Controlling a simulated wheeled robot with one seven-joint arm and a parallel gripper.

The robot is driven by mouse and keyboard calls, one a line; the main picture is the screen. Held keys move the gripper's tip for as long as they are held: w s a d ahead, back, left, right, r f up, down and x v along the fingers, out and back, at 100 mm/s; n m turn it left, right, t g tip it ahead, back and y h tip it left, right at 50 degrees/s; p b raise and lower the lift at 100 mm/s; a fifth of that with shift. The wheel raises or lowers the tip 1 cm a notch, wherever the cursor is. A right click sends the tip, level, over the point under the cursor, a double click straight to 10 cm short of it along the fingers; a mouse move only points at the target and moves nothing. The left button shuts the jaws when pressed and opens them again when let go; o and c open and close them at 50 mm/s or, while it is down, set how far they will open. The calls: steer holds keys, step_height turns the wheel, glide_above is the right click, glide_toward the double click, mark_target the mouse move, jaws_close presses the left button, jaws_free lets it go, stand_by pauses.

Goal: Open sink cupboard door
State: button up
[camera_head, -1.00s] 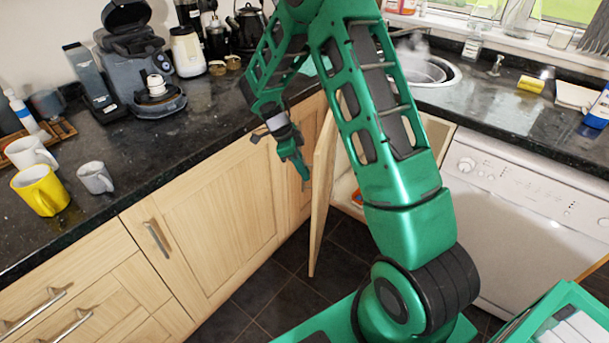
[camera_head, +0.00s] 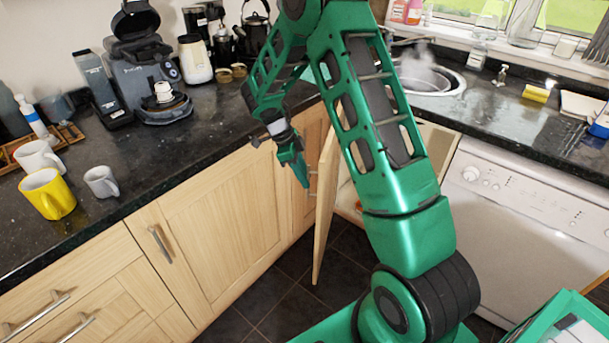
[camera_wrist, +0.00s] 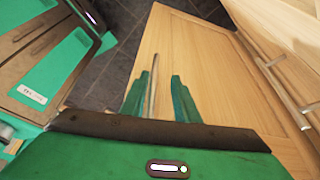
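The sink cupboard door (camera_head: 325,215) is light wood and stands ajar in the corner below the sink, with part of the cupboard inside showing behind it. My gripper (camera_head: 302,172) points down at the outer face of this door in the head view. In the wrist view, the door panel (camera_wrist: 215,60) fills the middle, and a thin upright bar, which looks like the door handle (camera_wrist: 154,85), shows between the two green fingers of my gripper (camera_wrist: 158,97). The fingers are apart, with gaps beside the bar. I cannot tell whether either finger touches it.
A closed cupboard (camera_head: 225,220) with a bar handle stands left of the door. A white dishwasher (camera_head: 520,215) stands to the right. The black worktop (camera_head: 185,150) lies above, with mugs and a coffee machine (camera_head: 150,70). Dark floor tiles (camera_head: 270,290) are clear in front.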

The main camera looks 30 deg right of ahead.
steer(key=v, duration=1)
steer(key=shift+r, duration=0.4)
steer(key=shift+w, duration=0.15)
